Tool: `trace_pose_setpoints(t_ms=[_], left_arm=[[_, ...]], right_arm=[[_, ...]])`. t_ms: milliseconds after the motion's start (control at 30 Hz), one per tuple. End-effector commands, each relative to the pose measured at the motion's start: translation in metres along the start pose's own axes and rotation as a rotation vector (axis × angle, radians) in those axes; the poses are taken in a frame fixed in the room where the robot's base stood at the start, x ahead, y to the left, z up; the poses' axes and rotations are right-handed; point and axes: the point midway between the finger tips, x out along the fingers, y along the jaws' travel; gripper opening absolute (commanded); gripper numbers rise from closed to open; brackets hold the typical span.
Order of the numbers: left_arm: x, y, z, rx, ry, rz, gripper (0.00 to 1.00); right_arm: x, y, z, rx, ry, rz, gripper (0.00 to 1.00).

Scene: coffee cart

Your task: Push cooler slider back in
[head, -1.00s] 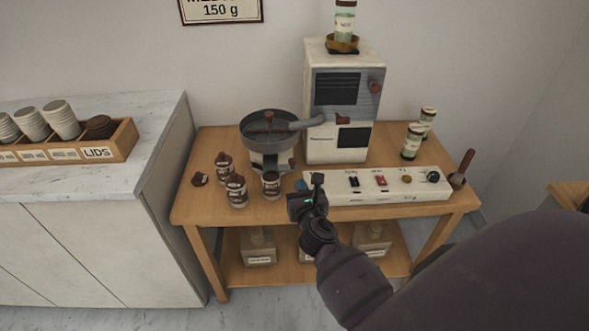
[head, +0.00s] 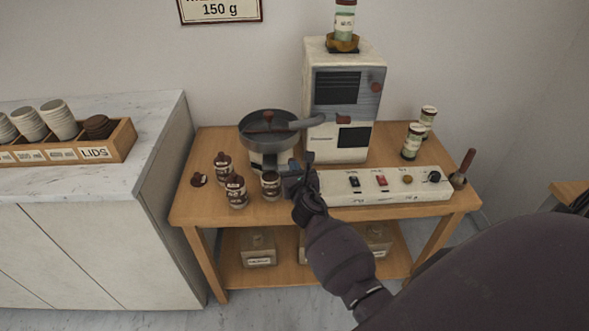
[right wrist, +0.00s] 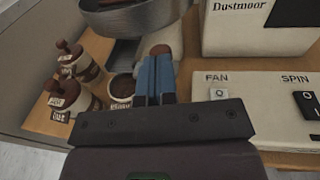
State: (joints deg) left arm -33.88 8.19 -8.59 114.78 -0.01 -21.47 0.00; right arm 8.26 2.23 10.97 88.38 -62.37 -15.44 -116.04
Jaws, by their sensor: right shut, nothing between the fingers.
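The cooler (head: 268,140) is a round grey pan on a pale base, standing at the middle left of the wooden cart. Its pan also shows at the top of the right wrist view (right wrist: 135,18). A reddish-brown knob (right wrist: 160,50), which looks like the slider's end, shows just beyond my blue fingertips in the right wrist view. My right gripper (head: 295,170) is shut and empty at the front right of the cooler; its fingers (right wrist: 156,78) point at the knob. I cannot tell whether they touch it. The rest of the slider is hidden. My left gripper is out of view.
A white switch panel (head: 385,197) lies right of my gripper, and a white machine (head: 342,115) stands behind it. Small labelled jars (head: 237,191) and a dark cup (head: 270,185) stand close on the left. A marble counter (head: 90,165) is farther left.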

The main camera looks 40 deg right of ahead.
Motion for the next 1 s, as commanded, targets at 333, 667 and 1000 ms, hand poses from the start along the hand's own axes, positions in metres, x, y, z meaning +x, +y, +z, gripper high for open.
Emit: trace_pose_setpoints(t_ms=[333, 667, 1000], left_arm=[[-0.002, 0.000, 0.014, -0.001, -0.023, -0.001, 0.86], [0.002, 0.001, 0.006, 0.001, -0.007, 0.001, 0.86], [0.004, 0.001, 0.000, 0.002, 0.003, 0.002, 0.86]], right_arm=[[0.038, -0.006, 0.002, -0.005, -0.002, 0.001, 0.00], [0.051, -0.009, 0.005, 0.001, -0.002, -0.001, 0.00], [0.052, -0.011, 0.007, 0.001, -0.005, -0.002, 0.00]])
